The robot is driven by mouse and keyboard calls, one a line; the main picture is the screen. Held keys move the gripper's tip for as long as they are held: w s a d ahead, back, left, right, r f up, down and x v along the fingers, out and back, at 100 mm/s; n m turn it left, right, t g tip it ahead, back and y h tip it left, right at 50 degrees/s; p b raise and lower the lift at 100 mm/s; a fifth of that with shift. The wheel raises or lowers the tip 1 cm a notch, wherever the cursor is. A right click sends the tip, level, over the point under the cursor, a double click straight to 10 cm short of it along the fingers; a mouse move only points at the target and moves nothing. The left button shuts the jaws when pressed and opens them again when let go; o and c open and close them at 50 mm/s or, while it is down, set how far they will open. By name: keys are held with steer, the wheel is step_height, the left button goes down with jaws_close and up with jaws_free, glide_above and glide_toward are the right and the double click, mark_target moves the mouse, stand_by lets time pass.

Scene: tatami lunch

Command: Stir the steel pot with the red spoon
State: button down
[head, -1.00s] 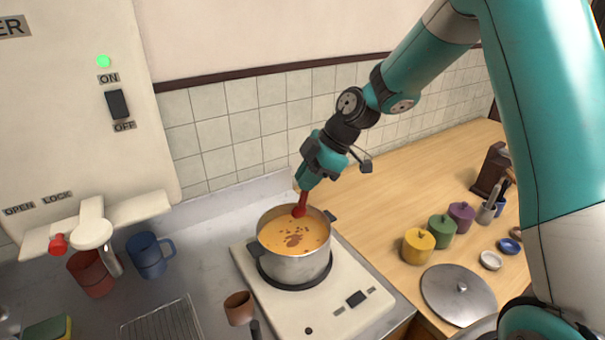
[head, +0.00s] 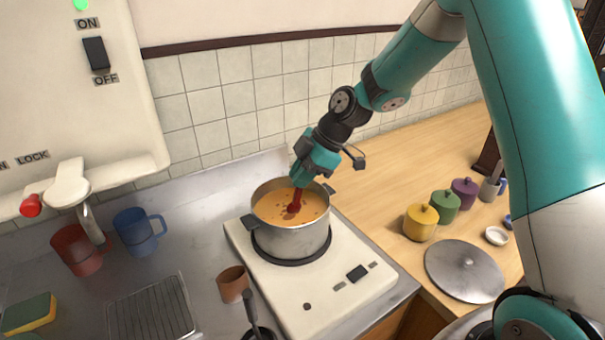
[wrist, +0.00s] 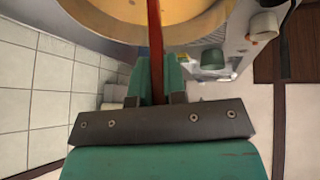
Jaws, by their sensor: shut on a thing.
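The steel pot (head: 290,241) stands on the burner of the white cooktop (head: 335,285), full of orange soup with brown specks. My gripper (head: 303,180) is above the pot's back rim and shut on the red spoon (head: 295,203). The spoon points down, and its lower end is at the soup near the middle of the pot; how deep it reaches is hidden. In the wrist view the red handle (wrist: 155,50) runs between the green fingers (wrist: 157,85) toward the pot (wrist: 100,20).
A brown cup (head: 232,284) stands left of the cooktop. Red (head: 75,250) and blue (head: 138,232) mugs stand farther left.

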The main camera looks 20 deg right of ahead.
mark_target(295, 193)
steer(key=shift+w+a+f+b, duration=0.1)
steer(key=shift+w+f+b, duration=0.05)
steer(key=shift+f+b, duration=0.55)
steer(key=shift+w+a+f+b, duration=0.1)
steer(key=shift+f+b, duration=0.35)
steer(key=shift+f, duration=0.4)
steer(key=shift+w+a+f+b, duration=0.1)
steer(key=shift+w+f+b, duration=0.05)
steer(key=shift+f+b, duration=0.55)
steer(key=shift+f, duration=0.1)
steer(key=shift+a, duration=0.15)
